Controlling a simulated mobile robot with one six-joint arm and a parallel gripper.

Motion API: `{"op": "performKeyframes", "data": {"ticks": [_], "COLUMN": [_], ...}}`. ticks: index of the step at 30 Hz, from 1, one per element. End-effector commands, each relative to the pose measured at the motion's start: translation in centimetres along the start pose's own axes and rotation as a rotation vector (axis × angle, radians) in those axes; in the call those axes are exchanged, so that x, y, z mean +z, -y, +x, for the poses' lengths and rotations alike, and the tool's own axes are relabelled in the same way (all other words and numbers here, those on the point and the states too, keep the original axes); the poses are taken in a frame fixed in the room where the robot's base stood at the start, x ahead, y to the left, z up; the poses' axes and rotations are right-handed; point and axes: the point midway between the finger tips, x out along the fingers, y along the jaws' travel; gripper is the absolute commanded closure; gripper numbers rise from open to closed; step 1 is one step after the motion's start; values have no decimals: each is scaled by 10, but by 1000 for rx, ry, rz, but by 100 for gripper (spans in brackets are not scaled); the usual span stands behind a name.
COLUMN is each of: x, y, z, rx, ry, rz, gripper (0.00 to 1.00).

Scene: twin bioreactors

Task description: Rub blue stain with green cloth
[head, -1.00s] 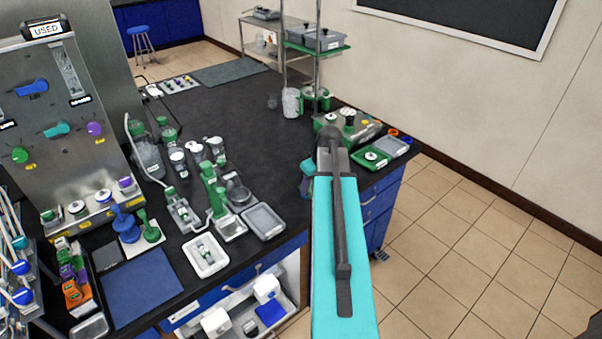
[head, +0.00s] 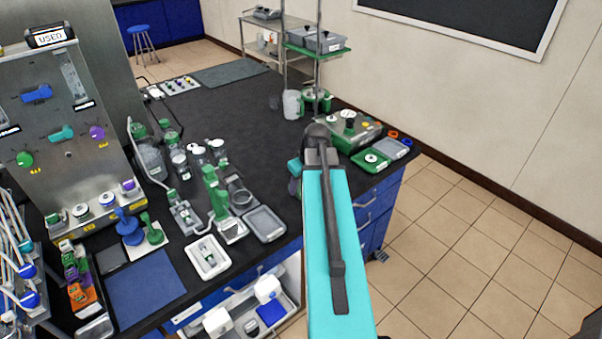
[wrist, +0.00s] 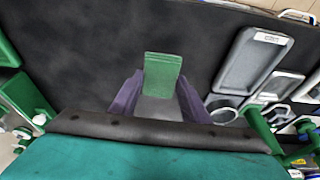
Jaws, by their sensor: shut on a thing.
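A green cloth (wrist: 162,72) shows as a small folded block in the middle of the wrist view. My gripper (wrist: 158,96) has its purple fingers on either side of the cloth and is shut on it. The dark bench top (wrist: 90,60) lies behind the cloth; I cannot tell whether they touch. In the head view my teal arm hides most of the gripper and the cloth. I cannot make out a blue stain in either view.
A grey tray (head: 264,224), a green stand (head: 215,190) and several bottles stand on the bench left of my arm. A green-trimmed device (head: 348,128) and a green tray (head: 371,160) stand to the right. The bench middle (head: 245,115) is mostly clear.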

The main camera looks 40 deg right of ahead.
Motion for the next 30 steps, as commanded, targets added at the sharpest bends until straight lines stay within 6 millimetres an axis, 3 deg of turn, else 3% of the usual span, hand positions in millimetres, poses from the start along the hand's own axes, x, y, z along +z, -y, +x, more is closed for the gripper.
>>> {"op": "performKeyframes", "data": {"ticks": [12,30], "x": [-12,-14], "y": [2,7], "z": [-35,-36], "rx": [0,-3], "ry": [-1,0], "rz": [-4,-10], "gripper": [79,79]}}
